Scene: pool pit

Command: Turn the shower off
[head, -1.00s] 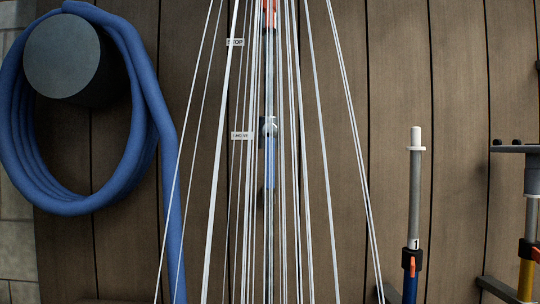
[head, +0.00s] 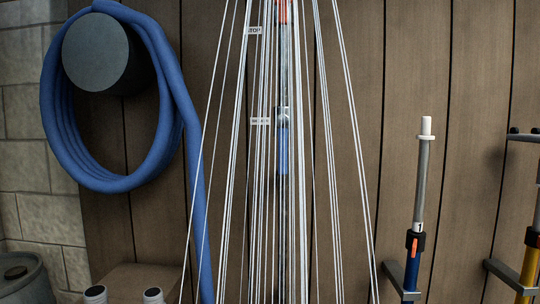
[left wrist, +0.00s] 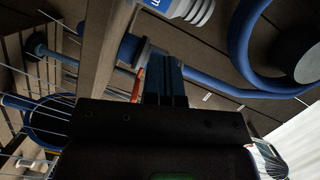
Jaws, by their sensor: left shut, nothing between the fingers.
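The shower runs: thin white water streams (head: 333,130) fan down through the middle of the head view. Behind them a grey vertical pipe (head: 284,70) runs along the plank wall. It carries a fitting with a blue part (head: 283,150) that hangs down beside the lower label (head: 260,121), which is too small to read. A red part (head: 283,11) sits at the top edge near a label reading "STOP" (head: 254,30). My left gripper (left wrist: 173,62) shows only in the left wrist view, its blue fingers shut and empty. My right gripper is in neither view.
A coiled blue hose (head: 60,130) hangs on a dark round drum (head: 97,52) at left. A pole with a white tip (head: 422,170) and a yellow-sleeved pole (head: 530,262) stand at right. A beam (left wrist: 105,50) passes close to my left gripper.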

